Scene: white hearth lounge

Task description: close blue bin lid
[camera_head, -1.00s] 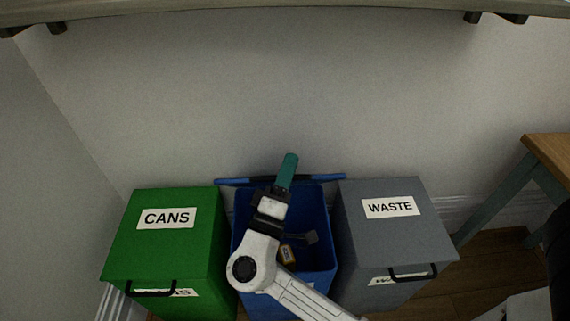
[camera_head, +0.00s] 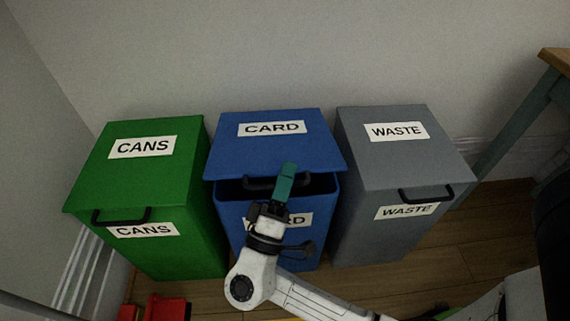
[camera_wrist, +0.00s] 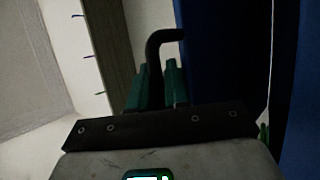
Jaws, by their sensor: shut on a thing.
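The blue bin (camera_head: 234,215) stands between a green bin and a grey bin. Its blue lid (camera_head: 280,152), labelled CARD, lies over the top, slightly raised at the front, where a dark gap shows above the rim. My gripper (camera_head: 286,178) is at the lid's front edge, its teal fingers shut on the black lid handle (camera_head: 256,183). In the wrist view the handle (camera_wrist: 156,50) passes between my fingers (camera_wrist: 158,88), close to a dark blue surface. The inside of the bin is mostly hidden.
The green CANS bin (camera_head: 143,185) stands close on the left and the grey WASTE bin (camera_head: 390,160) close on the right, both with lids shut. A wall is behind. A wooden table (camera_head: 556,62) is at the far right. A red object (camera_head: 166,308) lies at bottom left.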

